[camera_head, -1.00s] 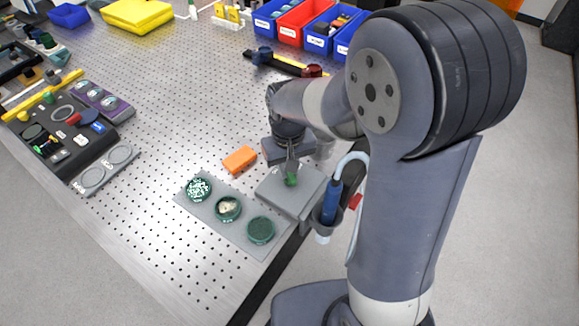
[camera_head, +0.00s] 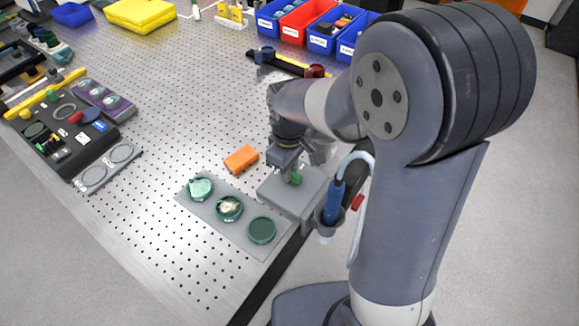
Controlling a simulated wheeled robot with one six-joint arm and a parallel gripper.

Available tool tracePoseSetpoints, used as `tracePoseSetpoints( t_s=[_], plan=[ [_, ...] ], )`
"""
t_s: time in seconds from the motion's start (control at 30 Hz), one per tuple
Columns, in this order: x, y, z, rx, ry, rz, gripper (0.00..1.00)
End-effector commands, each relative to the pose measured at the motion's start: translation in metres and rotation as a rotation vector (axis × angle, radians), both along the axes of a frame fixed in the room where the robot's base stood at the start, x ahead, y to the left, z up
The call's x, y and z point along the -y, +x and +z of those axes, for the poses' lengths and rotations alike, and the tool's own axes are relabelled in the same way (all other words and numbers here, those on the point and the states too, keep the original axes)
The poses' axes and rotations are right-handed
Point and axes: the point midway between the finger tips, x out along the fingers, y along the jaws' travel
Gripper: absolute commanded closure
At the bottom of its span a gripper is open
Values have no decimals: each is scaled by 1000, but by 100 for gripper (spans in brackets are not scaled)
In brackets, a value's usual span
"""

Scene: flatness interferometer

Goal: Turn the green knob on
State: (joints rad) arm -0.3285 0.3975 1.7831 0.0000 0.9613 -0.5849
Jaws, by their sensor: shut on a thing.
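The green knob (camera_head: 295,178) sits on top of a grey box (camera_head: 310,197) near the right edge of the perforated table. My gripper (camera_head: 291,170) points down at the knob from above and is shut on it. The fingers are small in this view and partly hidden by the wrist. The knob's marking cannot be read.
A grey plate with three round green-rimmed dishes (camera_head: 229,208) lies just left of the box. An orange block (camera_head: 241,158) lies behind them. A blue tool (camera_head: 333,203) with a pale hose stands in a holder at the box's right. The table's middle is clear.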

Motion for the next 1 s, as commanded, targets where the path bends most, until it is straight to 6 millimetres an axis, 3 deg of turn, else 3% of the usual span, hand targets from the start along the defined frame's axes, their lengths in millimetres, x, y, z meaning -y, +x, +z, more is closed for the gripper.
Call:
tracePoseSetpoints(
  t_s=[0.43, 0.47, 0.7, 1.0],
  plan=[
    [0, 0, 1, 1, 0, 12, 100],
    [0, 0, 1, 1, 0, 12, 85],
    [0, 0, 0, 1, 0, 11, 65],
    [0, 0, 3, 2, 1, 10, 64]
  ],
)
